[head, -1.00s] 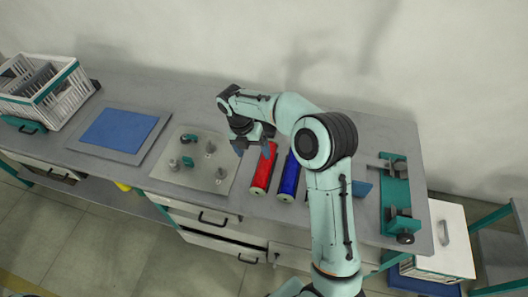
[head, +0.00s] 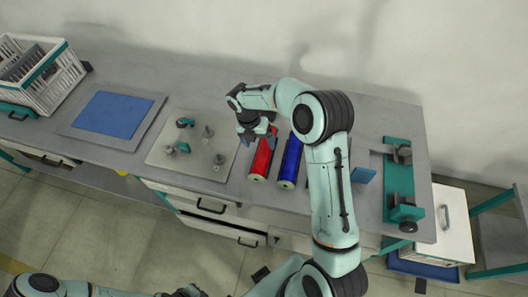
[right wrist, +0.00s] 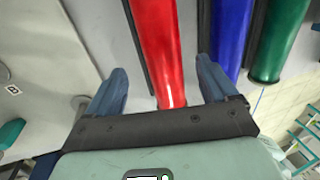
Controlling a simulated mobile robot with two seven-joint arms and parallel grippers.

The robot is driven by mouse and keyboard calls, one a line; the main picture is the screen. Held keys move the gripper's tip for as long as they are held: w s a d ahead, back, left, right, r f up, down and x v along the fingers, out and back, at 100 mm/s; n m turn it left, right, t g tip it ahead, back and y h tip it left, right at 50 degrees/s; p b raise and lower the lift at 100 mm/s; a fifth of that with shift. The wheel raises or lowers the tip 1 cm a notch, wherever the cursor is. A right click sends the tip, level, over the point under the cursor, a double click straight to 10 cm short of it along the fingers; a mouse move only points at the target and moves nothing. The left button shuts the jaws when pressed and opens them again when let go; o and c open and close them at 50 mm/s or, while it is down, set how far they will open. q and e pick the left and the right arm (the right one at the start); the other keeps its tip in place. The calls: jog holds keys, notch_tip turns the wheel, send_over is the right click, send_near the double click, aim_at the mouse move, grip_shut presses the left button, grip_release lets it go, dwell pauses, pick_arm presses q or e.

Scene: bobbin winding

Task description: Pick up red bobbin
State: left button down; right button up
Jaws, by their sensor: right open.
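The red bobbin (head: 262,158) lies on the bench, left of the blue bobbin (head: 290,164). My right gripper (head: 257,138) is over the far end of the red bobbin in the head view. In the right wrist view, the red bobbin (right wrist: 158,45) runs between the two blue-grey fingers of my right gripper (right wrist: 162,80), which are open with space on both sides. Whether the fingers are down at its height is hard to tell. My left arm shows at the bottom left of the head view; a dark part at its end (head: 183,291) is cut off by the frame.
A green bobbin (right wrist: 280,38) lies right of the blue bobbin (right wrist: 230,35). A metal plate with pegs (head: 160,157) and a blue mat (head: 113,115) lie to the left, with a white crate (head: 62,85) beyond. A green fixture (head: 400,180) stands at right.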

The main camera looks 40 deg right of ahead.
aim_at(262, 149)
jog(key=x, duration=0.4)
jog(key=shift+s+f, duration=0.25)
jog(key=shift+c, duration=0.4)
jog(key=c, duration=1.2)
